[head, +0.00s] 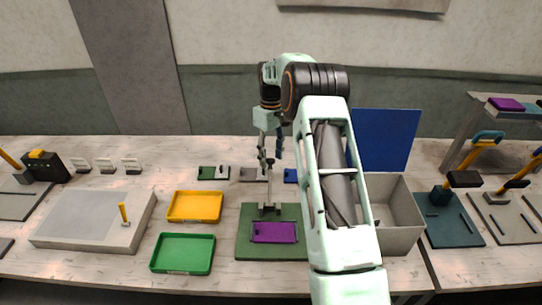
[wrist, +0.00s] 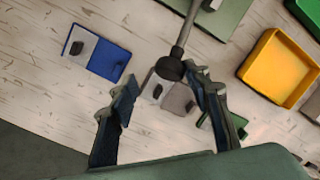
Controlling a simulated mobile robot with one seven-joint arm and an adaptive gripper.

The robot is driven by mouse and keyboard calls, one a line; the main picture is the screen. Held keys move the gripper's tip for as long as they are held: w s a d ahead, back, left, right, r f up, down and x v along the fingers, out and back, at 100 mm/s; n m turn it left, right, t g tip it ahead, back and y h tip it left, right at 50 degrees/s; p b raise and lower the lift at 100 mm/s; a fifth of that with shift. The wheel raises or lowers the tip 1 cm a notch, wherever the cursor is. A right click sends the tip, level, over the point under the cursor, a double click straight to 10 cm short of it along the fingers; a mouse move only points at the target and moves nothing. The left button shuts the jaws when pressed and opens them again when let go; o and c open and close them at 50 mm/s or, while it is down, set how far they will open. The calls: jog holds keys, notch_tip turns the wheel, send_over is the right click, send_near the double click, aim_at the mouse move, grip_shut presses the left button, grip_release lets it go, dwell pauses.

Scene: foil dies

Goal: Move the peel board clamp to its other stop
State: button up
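The peel board (head: 245,248) is a green board near the table's front middle, with a purple plate (head: 273,232) on it. At its back edge stands a metal clamp (head: 268,197) with a lever ending in a black knob. In the wrist view the grey lever (wrist: 188,30) runs from the green board (wrist: 226,14) to the black knob (wrist: 170,68). My gripper (head: 268,158) is open above the table behind the board. In the wrist view my gripper (wrist: 165,90) has the knob close to its right fingertip; I cannot tell whether they touch.
Small blue (wrist: 105,60), grey (wrist: 181,99) and green (head: 206,173) plates lie behind the board. A yellow tray (head: 195,206) and a green tray (head: 183,253) are to the left. A grey bin (head: 398,240) is right, partly behind my arm.

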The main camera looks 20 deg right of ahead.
jog(key=shift+w+r, duration=0.1)
jog(key=shift+r, duration=0.1)
notch_tip(320, 180, up, 12)
jog(key=w, duration=0.1)
jog(key=shift+w+d+f, duration=0.2)
jog(key=shift+d+f, duration=0.05)
